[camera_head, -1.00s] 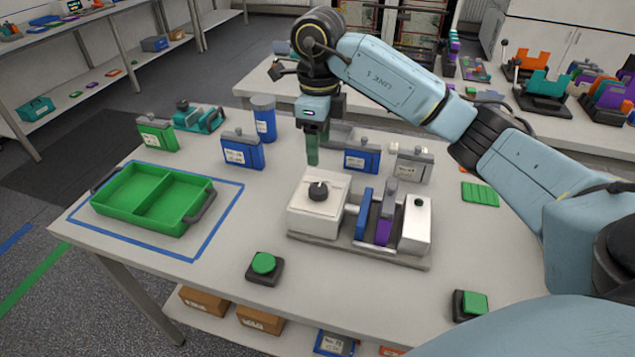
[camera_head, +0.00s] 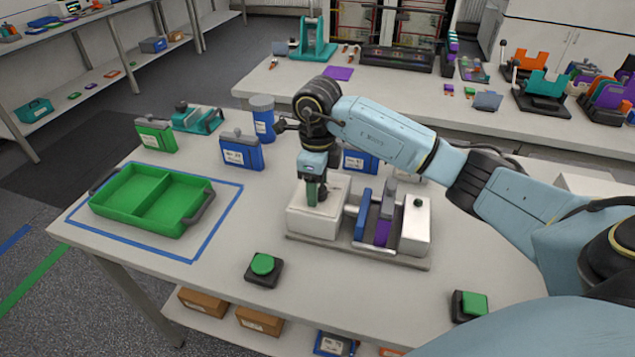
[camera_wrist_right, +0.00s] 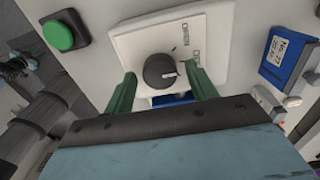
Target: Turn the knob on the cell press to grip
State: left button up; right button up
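The cell press (camera_head: 318,218) is a white block on a grey base on the table, with a dark round knob on its top. In the right wrist view the knob (camera_wrist_right: 160,70) has a white pointer mark, and lettering is printed on the plate (camera_wrist_right: 205,30) around it. My right gripper (camera_head: 313,200) points down over the press and hides most of the knob in the head view. In the right wrist view its two green fingers (camera_wrist_right: 162,88) are apart, one on each side of the knob; I see no clear contact. My left gripper is not in view.
A blue plate (camera_head: 363,215), a purple plate (camera_head: 383,232) and a white block (camera_head: 415,226) stand right of the press. Green buttons (camera_head: 263,264) (camera_head: 470,305) are near the front edge. A green tray (camera_head: 150,200) is at left; blue cases (camera_head: 241,152) stand behind.

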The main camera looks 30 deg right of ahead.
jog(key=c, duration=0.8)
jog(key=shift+c, duration=0.2)
jog(key=shift+m, duration=0.4)
jog(key=m, duration=0.2)
jog(key=shift+r+m+p, duration=0.1)
jog(key=shift+m+p, duration=0.7)
jog(key=shift+m, duration=1.7)
jog(key=o, duration=1)
